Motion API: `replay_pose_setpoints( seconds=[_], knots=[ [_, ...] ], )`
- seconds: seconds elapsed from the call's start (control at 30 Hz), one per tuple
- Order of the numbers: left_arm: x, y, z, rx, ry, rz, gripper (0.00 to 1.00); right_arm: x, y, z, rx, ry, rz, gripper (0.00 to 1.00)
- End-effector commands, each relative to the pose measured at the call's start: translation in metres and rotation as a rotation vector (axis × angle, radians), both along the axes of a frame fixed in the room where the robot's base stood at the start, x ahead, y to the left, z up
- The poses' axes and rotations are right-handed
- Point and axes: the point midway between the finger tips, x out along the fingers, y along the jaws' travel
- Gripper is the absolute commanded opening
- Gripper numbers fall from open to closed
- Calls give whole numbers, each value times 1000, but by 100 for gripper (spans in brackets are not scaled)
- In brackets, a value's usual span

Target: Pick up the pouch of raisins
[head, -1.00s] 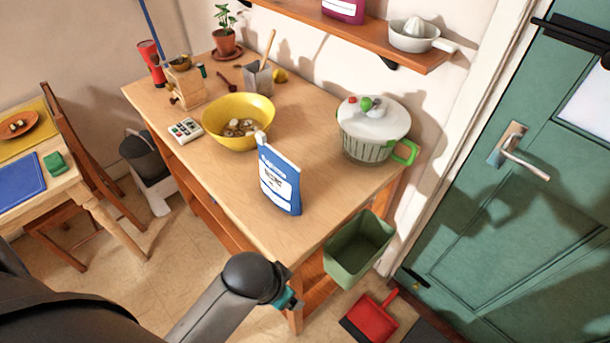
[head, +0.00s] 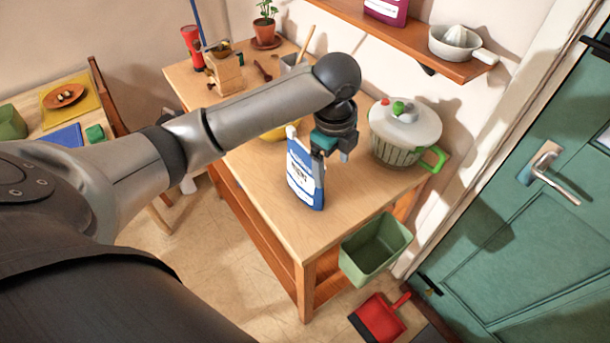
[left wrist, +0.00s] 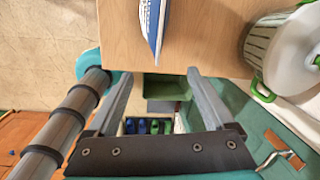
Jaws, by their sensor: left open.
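The blue-and-white pouch (head: 303,180) stands upright near the front right part of the wooden table; its label is too small to read. Its edge shows at the top of the left wrist view (left wrist: 154,22). My left gripper (head: 332,158) hangs over the table just beside the pouch's upper right side. In the left wrist view, its two fingers (left wrist: 155,75) are spread with nothing held between them, and the pouch is beyond the tips. Whether gripper and pouch touch is unclear in the head view. My right gripper is in neither current view.
A white-lidded salad spinner (head: 404,135) with a green handle stands right of my gripper. My arm mostly hides a yellow bowl (head: 274,136). A green bin (head: 376,250) is at the table's right end. Bare tabletop (head: 262,185) lies left of the pouch.

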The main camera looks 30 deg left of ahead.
Motion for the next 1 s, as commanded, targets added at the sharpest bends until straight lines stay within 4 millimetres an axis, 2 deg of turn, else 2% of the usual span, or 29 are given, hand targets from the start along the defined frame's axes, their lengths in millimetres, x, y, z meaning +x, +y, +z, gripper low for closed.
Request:
replay_pose_setpoints(
  seconds=[0.03,0.2,0.3,0.4,0.53,0.8,1.0],
  knots=[
    [9,14,17,32,3,-38,86,0,-2,2,-2,1,1,100],
    [19,47,54,94,49,-149,86,0,-3,3,-4,0,2,100],
    [21,58,67,110,67,-183,86,0,-3,4,-4,0,2,100],
    [21,63,71,116,77,-201,86,0,-3,4,-4,0,2,100],
    [21,66,58,116,83,-206,86,0,-3,3,-4,0,2,100],
    [23,72,0,116,83,-205,86,0,-3,1,-4,0,2,100],
    [25,74,-23,116,79,-205,86,0,-3,0,-4,0,2,100]
  ],
)
